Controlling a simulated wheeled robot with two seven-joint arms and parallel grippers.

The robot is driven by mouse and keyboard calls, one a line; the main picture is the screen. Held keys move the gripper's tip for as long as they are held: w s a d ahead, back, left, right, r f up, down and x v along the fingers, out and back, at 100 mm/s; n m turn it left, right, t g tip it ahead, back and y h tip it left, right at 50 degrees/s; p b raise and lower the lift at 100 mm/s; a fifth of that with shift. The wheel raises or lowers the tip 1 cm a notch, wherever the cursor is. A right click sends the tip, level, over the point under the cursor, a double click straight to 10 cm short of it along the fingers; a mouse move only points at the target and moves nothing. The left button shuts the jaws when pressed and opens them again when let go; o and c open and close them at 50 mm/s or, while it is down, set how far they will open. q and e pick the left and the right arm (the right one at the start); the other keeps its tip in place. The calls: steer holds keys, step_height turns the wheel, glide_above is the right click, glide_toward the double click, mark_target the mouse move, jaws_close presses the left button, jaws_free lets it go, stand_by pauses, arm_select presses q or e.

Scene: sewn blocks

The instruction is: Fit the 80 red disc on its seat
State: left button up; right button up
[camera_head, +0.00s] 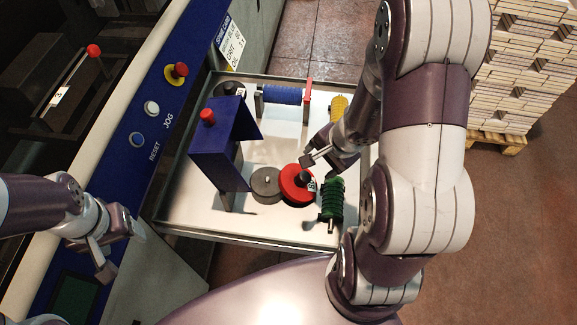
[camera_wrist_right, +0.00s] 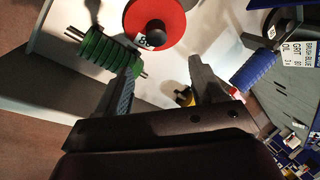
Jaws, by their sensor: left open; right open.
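The red disc (camera_head: 291,190) lies on the pale tray (camera_head: 272,224), with a black knob at its centre and a white number tag at its rim. It also shows in the wrist view (camera_wrist_right: 176,17). A grey disc (camera_head: 264,190) with a small pale pin sits just left of it; which of them is the seat I cannot tell. My right gripper (camera_head: 309,170) is open and empty above the red disc, near its knob; the wrist view shows its spread fingers (camera_wrist_right: 163,85) with the disc beyond them. My left gripper (camera_head: 123,252) is open and empty, far left.
A blue bracket (camera_head: 215,146) with a red knob rises at left. A blue roller (camera_head: 282,95) and a yellow part (camera_head: 339,106) are at the back. The tray's front is clear.

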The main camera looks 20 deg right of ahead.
mark_target(306, 176)
steer(key=b+x, duration=0.1)
steer(key=x, duration=0.1)
steer(key=b+x, duration=0.1)
steer(key=x, duration=0.2)
steer(key=b+x, duration=0.1)
steer(key=x, duration=0.1)
steer(key=shift+s+a+f, duration=0.15)
steer(key=shift+s+f, duration=0.05)
steer(key=shift+f, duration=0.1)
steer(key=b+x, duration=0.1)
steer(key=x, duration=0.2)
steer(key=shift+f, duration=0.4)
steer(key=shift+w+f, duration=0.15)
steer(key=shift+f, duration=0.15)
steer(key=shift+w+a, duration=0.1)
steer(key=shift+w, duration=0.05)
steer(key=c, duration=1.2)
arm_select(q)
steer(key=f, duration=0.2)
steer(key=s+f, duration=0.1)
steer(key=f, duration=0.1)
steer(key=shift+d, duration=0.15)
arm_select(e)
jaws_close()
